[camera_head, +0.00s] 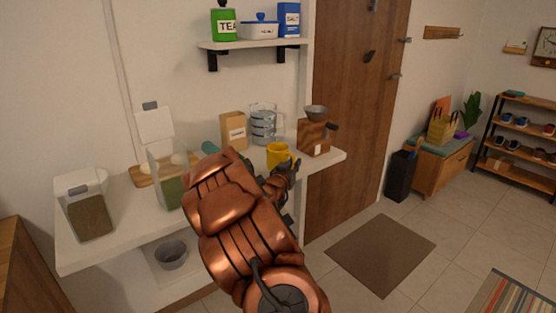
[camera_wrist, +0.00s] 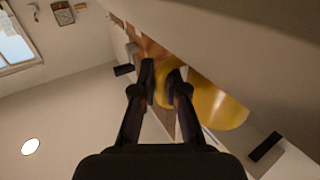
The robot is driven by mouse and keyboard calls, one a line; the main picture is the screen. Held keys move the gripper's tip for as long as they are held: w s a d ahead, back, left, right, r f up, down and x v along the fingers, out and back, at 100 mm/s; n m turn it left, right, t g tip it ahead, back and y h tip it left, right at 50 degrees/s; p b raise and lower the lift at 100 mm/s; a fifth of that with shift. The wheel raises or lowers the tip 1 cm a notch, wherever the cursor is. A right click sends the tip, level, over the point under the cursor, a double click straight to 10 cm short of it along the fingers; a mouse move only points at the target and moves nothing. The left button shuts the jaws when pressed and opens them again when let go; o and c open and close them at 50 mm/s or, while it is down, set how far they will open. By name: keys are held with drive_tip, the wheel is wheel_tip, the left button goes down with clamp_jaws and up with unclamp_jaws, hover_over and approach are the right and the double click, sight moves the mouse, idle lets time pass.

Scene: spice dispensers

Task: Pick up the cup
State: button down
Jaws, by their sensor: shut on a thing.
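The yellow cup (camera_head: 277,154) stands at the front edge of the white counter in the head view, between the glass jug and the wooden grinder. My gripper (camera_head: 288,167) is at its right front side, and my arm hides part of it. In the wrist view the cup (camera_wrist: 212,103) is large and close, to the right of the fingers. My gripper (camera_wrist: 160,78) has its two dark fingers near together at the cup's near side, shut on a part of the cup that is largely hidden. I cannot tell whether the cup touches the counter.
A wooden grinder (camera_head: 314,136) stands close right of the cup. A glass jug (camera_head: 263,125) and a paper bag (camera_head: 233,131) stand behind it. Dispensers (camera_head: 88,214) are at the left of the counter (camera_head: 130,222). A shelf (camera_head: 245,43) hangs above.

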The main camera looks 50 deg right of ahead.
sight(294, 156)
drive_tip(key=shift+r, duration=0.15)
idle(0.4)
drive_tip(key=shift+r, duration=1.5)
drive_tip(key=shift+s+a+r, duration=0.1)
drive_tip(key=shift+a+r, duration=0.05)
drive_tip(key=shift+r, duration=0.05)
drive_tip(key=s+a+r+b, duration=0.1)
drive_tip(key=s+a+b, duration=0.7)
drive_tip(key=a, duration=0.4)
drive_tip(key=shift+s, duration=0.75)
